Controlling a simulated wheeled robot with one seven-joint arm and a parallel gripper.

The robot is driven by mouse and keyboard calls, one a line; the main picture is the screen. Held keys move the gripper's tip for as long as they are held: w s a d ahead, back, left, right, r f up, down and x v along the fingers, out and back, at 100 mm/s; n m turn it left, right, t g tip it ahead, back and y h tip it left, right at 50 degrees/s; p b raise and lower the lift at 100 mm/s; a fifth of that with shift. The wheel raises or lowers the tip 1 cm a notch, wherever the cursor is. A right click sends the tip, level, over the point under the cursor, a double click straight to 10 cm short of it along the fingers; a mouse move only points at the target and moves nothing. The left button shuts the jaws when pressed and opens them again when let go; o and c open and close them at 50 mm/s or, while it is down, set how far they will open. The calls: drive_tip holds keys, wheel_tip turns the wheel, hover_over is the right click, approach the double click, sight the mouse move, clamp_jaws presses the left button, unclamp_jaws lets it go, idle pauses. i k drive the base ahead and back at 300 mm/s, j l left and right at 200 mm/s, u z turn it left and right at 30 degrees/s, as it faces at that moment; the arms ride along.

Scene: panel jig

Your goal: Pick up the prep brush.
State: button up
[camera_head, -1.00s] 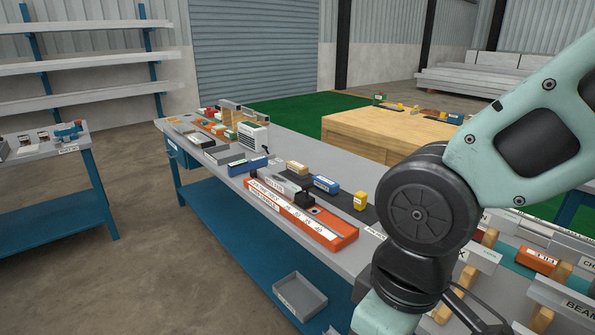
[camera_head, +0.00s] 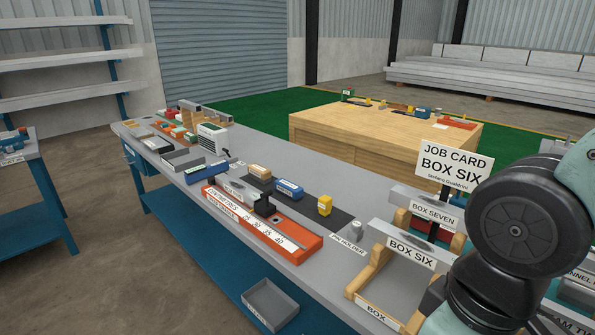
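I cannot pick out the prep brush for sure; no readable label names one. Small items lie on the long grey bench (camera_head: 330,258). On its dark mat (camera_head: 307,205) are a tan block-like item (camera_head: 260,172), a blue one (camera_head: 290,188) and a yellow one (camera_head: 324,205). My arm fills the right side of the picture and hides part of the bench there. My gripper is out of the picture.
An orange tray (camera_head: 300,250) marked with numbers lies at the bench's front edge. Wooden stands hold grey panels marked BOX SIX (camera_head: 411,252) and BOX SEVEN (camera_head: 433,206). A job card (camera_head: 452,170) reading BOX SIX stands behind. A wooden table (camera_head: 385,140) is beyond.

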sight(263, 175)
drive_tip(key=i+j+z, duration=0.15)
drive_tip(key=z, duration=0.15)
drive_tip(key=j+z, duration=0.25)
drive_tip(key=i+j, duration=0.15)
drive_tip(key=j, duration=0.35)
drive_tip(key=i+j, duration=0.2)
drive_tip(key=j, duration=0.3)
drive_tip(key=i+j, duration=0.15)
drive_tip(key=j, duration=0.4)
drive_tip(key=i+j, duration=0.15)
drive_tip(key=j, duration=0.35)
drive_tip(key=i+j, duration=0.2)
drive_tip(key=j, duration=0.3)
drive_tip(key=i+j, duration=0.15)
drive_tip(key=j, duration=0.35)
drive_tip(key=i+j, duration=0.15)
drive_tip(key=j, duration=0.35)
drive_tip(key=i+j, duration=0.2)
drive_tip(key=j, duration=0.3)
